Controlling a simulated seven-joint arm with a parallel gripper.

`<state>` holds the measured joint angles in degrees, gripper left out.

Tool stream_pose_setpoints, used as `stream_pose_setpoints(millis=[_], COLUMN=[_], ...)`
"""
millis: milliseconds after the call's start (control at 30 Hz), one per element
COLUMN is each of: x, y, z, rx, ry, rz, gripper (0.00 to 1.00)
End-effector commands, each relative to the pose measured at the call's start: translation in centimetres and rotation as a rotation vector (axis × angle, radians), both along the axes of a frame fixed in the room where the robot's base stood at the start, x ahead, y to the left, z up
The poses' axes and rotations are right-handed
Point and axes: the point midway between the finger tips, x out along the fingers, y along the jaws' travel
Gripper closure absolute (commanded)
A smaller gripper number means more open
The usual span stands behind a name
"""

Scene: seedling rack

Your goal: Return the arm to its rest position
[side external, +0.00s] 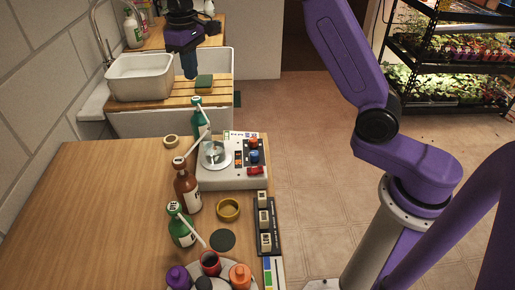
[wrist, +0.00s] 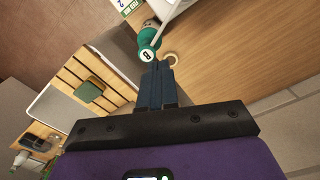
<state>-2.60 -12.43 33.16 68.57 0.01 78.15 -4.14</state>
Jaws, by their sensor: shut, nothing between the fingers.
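My gripper (side external: 190,66) hangs above the slatted wooden board of the sink unit in the side external view, beyond the far edge of the wooden table. In the wrist view my gripper (wrist: 157,70) shows its two dark fingers pressed together, with nothing between them. The purple arm reaches up and out of the top of the side external view. My gripper appears clear of the objects around it.
The wooden table (side external: 100,200) holds a control box (side external: 230,178), a brown bottle (side external: 187,190), green bottles (side external: 181,230) and a brass ring (side external: 228,209). A white basin (side external: 140,78) and a green sponge (side external: 204,83) sit on the slatted board (side external: 160,104). Plant shelves (side external: 450,60) stand right. The table's left side is clear.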

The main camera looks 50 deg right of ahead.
Motion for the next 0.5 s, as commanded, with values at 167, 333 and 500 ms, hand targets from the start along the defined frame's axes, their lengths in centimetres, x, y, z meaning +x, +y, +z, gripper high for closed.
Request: stream_pose_setpoints(millis=[167, 333, 500], x=[-4.5, -9.3, -14.5], y=[1.9, 2.9, 3.1], z=[0.6, 0.7, 0.5], rx=[0.001, 0.003, 0.005], ry=[-0.005, -0.008, -0.01], rz=[0.103, 0.198, 0.294], gripper=[1.0, 1.0, 1.0])
